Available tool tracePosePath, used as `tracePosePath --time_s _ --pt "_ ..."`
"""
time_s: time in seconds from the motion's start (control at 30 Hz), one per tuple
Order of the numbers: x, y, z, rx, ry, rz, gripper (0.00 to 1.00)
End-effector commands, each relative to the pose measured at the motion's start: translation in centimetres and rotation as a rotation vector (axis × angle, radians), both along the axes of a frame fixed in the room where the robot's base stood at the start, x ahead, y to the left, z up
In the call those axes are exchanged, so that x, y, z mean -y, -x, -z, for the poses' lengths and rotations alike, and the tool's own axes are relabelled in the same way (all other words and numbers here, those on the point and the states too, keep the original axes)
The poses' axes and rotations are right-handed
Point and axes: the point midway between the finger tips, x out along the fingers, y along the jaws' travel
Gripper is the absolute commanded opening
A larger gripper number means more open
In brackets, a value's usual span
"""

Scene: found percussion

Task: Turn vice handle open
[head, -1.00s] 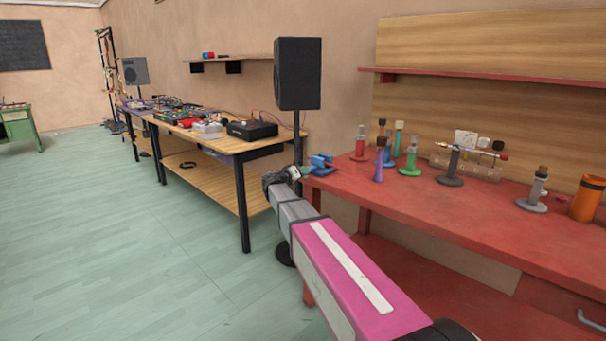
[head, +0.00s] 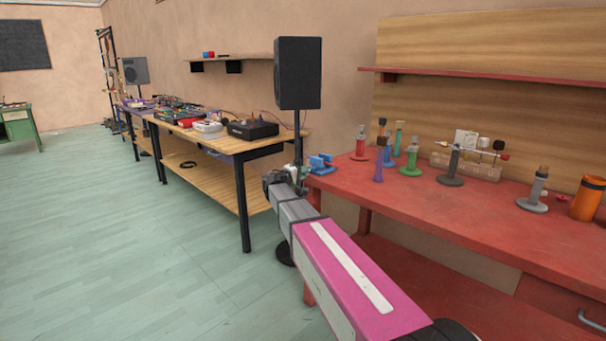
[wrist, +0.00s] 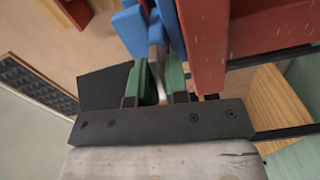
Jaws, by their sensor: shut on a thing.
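The blue vice (head: 320,163) sits at the left end of the red workbench (head: 440,215). It also shows at the top of the wrist view (wrist: 132,30), beside the red bench edge. My gripper (head: 301,172) is at the vice's left side in the head view, where it is small and partly hidden by my arm. In the wrist view my gripper (wrist: 157,72) has its green fingers on either side of the grey metal vice handle (wrist: 156,62) and is shut on it. The handle's far part and the vice jaws are not clear.
Several coloured tools on round bases, including a green one (head: 411,160), stand along the bench's back. An orange cylinder (head: 587,199) is at the right. A black speaker (head: 298,73) on a stand rises behind my gripper. The floor at left is clear.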

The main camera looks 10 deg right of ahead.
Motion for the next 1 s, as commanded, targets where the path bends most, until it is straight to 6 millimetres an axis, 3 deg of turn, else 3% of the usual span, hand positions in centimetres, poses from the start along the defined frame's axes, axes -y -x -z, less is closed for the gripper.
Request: tracePosePath --time_s 0.47,0.5,0.57,0.87,1.0 --pt "0.0 0.0 0.1 -0.012 0.007 0.000 0.00" --pt "0.0 0.0 0.1 -0.012 0.007 0.000 0.21" --pt "0.0 0.0 0.1 -0.012 0.007 0.000 0.38" --pt "-0.1 0.1 0.0 -0.012 0.007 0.000 0.38" --pt "-1.0 0.8 0.0 -0.012 0.008 -0.001 0.38"
